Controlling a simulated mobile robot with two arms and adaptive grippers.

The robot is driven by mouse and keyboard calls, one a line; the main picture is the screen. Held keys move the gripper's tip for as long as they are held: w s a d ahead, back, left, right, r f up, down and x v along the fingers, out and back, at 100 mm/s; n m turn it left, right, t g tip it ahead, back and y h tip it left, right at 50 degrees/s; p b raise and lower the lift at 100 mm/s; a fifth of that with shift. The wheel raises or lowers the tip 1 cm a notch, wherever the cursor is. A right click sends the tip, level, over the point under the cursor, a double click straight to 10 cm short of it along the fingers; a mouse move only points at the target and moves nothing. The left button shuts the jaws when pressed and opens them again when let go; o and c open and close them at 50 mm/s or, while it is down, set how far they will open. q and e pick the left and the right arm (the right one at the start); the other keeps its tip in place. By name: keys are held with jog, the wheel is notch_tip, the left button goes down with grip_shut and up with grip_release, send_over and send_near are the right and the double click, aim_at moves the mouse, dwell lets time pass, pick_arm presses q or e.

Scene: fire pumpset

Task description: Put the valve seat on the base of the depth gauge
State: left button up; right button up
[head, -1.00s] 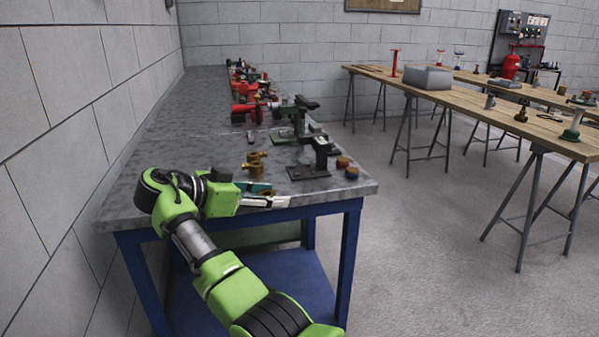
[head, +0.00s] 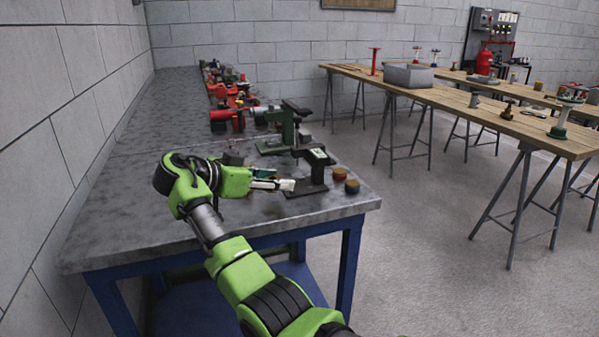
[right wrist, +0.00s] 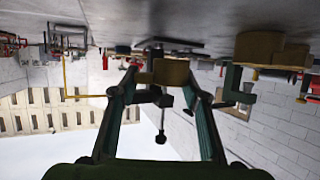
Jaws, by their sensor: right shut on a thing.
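My right gripper (head: 285,184) reaches over the near end of the metal workbench, its tips pointing right. In the right wrist view the gripper (right wrist: 162,80) is shut on a small brass-coloured piece, which I take for the valve seat (right wrist: 165,72). The depth gauge (head: 318,160) is a dark stand with a flat black base (head: 308,191). My fingertips are just left of the base; whether they overlap it I cannot tell. My left gripper is not in view.
A red-topped cap (head: 340,174) and a brass cap (head: 352,186) stand right of the gauge. A green device (head: 285,128) and red tools (head: 228,118) stand behind. Another brass part (right wrist: 258,47) shows in the wrist view. The near left of the workbench (head: 135,215) is clear.

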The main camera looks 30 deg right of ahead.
jog(key=d, duration=0.3)
jog(key=shift+w+d, duration=0.25)
jog(key=shift+w, duration=0.1)
jog(key=d, duration=0.4)
jog(key=shift+w+d, duration=0.2)
jog(key=shift+w, duration=0.1)
jog(key=shift+d+f, duration=0.2)
jog(key=shift+d, duration=0.1)
jog(key=shift+f, duration=0.1)
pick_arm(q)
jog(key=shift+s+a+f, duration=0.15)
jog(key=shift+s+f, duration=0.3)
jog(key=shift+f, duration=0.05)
pick_arm(e)
jog(key=shift+a, duration=0.15)
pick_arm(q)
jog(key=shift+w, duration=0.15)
pick_arm(e)
jog(key=shift+f, duration=0.15)
jog(key=shift+f, duration=0.2)
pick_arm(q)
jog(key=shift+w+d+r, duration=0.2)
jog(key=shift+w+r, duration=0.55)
pick_arm(e)
jog(key=shift+f, duration=0.15)
